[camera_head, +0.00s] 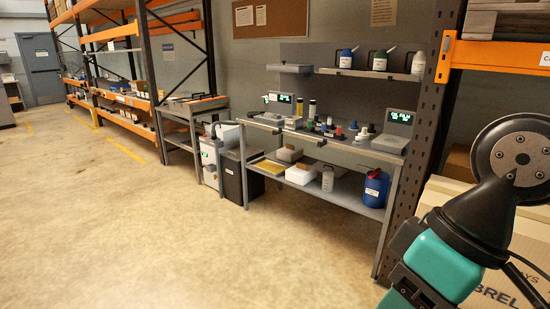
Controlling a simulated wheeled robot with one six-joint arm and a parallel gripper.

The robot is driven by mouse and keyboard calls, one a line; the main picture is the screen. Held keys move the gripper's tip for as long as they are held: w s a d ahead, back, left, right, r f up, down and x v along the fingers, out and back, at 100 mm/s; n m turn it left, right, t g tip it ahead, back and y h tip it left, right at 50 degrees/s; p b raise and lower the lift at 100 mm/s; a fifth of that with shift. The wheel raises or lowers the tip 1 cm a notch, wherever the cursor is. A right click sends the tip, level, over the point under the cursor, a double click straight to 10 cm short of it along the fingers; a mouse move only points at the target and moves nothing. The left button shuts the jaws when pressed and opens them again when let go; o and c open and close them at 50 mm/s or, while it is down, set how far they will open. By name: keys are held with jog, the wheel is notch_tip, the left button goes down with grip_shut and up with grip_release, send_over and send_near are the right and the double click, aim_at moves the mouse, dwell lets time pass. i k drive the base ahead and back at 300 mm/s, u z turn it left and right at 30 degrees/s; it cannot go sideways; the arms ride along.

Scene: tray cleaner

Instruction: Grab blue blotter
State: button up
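My arm shows at the lower right, in teal and black. A dark part at the bottom edge looks like part of my gripper (412,288). Its fingertips do not show, so I cannot tell whether it is open or shut. It is well in front of the bench and apart from it.
The bench's lower shelf holds a blue jug (375,189) and white boxes (300,174). Bottles stand on the upper shelf (350,72). A dark bin (242,178) stands left of the bench. A cardboard box (485,290) is at the right. The floor (180,240) in front is clear.

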aim_at(353, 127)
jog(key=u, duration=0.35)
jog(key=i, duration=2.35)
jog(key=z, duration=0.55)
jog(key=i, duration=1.95)
jog(key=z, duration=0.65)
jog(key=i, duration=0.35)
jog(key=z, duration=0.2)
